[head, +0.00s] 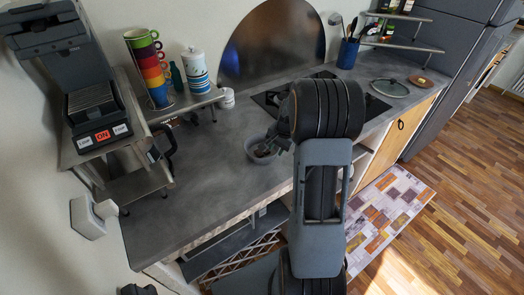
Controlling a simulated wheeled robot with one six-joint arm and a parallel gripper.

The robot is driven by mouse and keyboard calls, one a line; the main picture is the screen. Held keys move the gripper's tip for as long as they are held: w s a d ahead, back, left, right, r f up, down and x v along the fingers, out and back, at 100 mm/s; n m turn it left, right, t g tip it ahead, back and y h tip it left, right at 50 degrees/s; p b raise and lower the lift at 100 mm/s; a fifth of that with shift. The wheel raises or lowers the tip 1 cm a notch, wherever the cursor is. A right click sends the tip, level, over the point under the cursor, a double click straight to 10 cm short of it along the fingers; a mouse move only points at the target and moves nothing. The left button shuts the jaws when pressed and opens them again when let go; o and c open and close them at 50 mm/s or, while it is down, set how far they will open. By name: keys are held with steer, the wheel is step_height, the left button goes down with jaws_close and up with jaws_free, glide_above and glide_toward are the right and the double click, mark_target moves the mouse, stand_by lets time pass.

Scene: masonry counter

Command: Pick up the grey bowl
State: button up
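The grey bowl (251,155) stands on the grey counter (205,190), near the middle of the head view. My gripper (268,150) is at the bowl's right side, with its fingertips at or over the bowl's inside. The arm and the small size hide part of the bowl and the finger gap. I cannot tell whether the fingers touch the bowl or whether they are open or shut.
A stove (270,99) lies behind my arm, with a pan lid (389,88) to its right. Stacked cups (151,62) and a white canister (195,68) stand on a small shelf at left. The counter left of the bowl is mostly clear.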

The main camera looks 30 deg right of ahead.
mark_target(275, 154)
steer(key=shift+p+x, duration=0.8)
steer(key=shift+x, duration=1.95)
steer(key=shift+w+d, duration=0.1)
steer(key=shift+d, duration=0.05)
jaws_close()
